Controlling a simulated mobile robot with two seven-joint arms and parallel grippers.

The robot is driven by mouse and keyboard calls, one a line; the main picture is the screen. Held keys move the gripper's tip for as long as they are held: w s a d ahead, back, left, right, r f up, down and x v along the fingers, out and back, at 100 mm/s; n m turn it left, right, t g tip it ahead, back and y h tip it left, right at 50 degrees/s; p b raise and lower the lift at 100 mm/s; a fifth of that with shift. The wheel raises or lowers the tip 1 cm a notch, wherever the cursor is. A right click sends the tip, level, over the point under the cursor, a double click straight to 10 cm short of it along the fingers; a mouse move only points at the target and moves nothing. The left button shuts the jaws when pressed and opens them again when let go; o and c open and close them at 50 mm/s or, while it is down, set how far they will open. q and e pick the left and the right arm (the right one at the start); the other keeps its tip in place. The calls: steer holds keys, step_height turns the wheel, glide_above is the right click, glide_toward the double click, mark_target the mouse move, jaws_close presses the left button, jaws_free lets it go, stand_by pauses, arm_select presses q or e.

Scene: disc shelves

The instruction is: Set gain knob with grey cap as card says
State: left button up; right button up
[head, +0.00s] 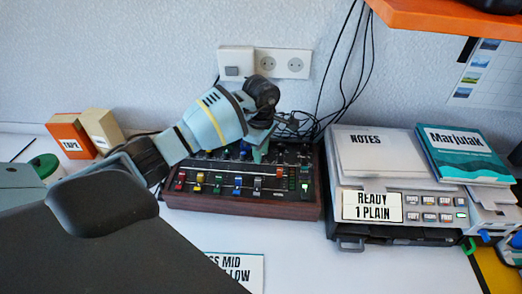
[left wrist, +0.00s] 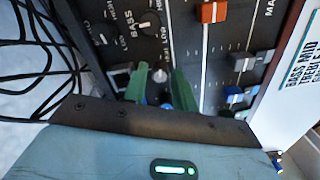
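The mixer (head: 240,206) stands on the desk against the wall, with knobs along its back and coloured sliders in front. My left gripper (head: 262,150) is over its back knob rows. In the left wrist view the green fingers (left wrist: 160,88) are apart, with a small grey-capped knob (left wrist: 160,75) showing between them. I cannot tell whether they touch it. The card (head: 240,268) lies in front of the mixer, partly hidden by my own body; "MID" and "LOW" are readable. The card also shows in the left wrist view (left wrist: 301,62), reading "BASS MID" and part of "TREBLE". My right gripper is not in view.
Right of the mixer, a grey device (head: 423,208) bears notes (head: 362,152), a teal book (head: 466,155) and a "READY 1 PLAIN" label. Black cables (head: 343,75) hang behind the mixer. Boxes (head: 70,135) stand at left. An orange shelf (head: 450,18) overhangs upper right.

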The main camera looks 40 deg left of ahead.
arm_select(q)
jaws_close()
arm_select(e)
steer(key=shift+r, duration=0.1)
